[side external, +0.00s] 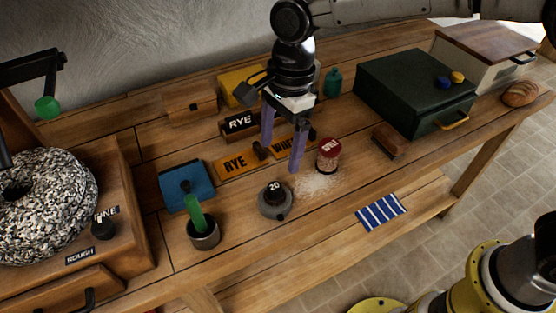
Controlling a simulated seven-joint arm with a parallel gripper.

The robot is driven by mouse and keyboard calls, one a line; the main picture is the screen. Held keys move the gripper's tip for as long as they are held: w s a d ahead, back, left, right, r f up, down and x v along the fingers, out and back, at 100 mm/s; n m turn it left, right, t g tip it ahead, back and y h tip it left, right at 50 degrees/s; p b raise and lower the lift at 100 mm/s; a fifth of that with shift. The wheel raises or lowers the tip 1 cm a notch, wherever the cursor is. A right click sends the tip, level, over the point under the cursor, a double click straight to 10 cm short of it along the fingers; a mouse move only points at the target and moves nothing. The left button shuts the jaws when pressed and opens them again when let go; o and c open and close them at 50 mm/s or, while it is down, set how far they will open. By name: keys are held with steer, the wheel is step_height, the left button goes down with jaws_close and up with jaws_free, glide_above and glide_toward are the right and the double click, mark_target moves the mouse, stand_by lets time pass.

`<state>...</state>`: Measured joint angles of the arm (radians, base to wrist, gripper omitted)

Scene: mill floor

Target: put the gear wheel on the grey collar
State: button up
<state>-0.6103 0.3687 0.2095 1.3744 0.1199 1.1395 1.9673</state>
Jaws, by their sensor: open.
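My gripper (281,158) hangs over the middle of the bench, its two purple fingers pointing down and apart, with nothing seen held between them. I cannot make out a toothed gear wheel for certain. A small dark brown piece (261,150) lies by the orange plates, just left of the fingers, but its shape is too small to tell. I cannot identify the grey collar for certain either. A dark grey round piece marked 20 (275,199) stands in front of the gripper. A grey cup (204,236) with a green handle upright in it stands to its left.
A red-topped jar (328,155) stands close right, by spilled flour (318,186). A blue pad (187,184) and millstone (45,205) are left; a dark green box (408,90) is right. The front bench edge is mostly clear.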

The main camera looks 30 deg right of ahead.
steer(key=shift+d+r, duration=0.1)
steer(key=shift+r, duration=0.4)
steer(key=s+d+r+n+t, duration=0.1)
steer(key=s+d+r+n, duration=0.25)
steer(key=d, duration=0.45)
steer(key=s+d+r+n+t, duration=0.1)
steer(key=s+d+r+n, duration=0.15)
steer(key=d+r, duration=0.4)
steer(key=s+d+f+n+t, duration=0.2)
steer(key=s+d+n, duration=0.3)
steer(key=s+d, duration=0.2)
steer(key=s+d+f+n+t+h, duration=0.1)
steer(key=s+d+f+n, duration=0.2)
steer(key=s+d+n, duration=0.2)
steer(key=s+d, duration=0.3)
steer(key=shift+s+t, duration=0.4)
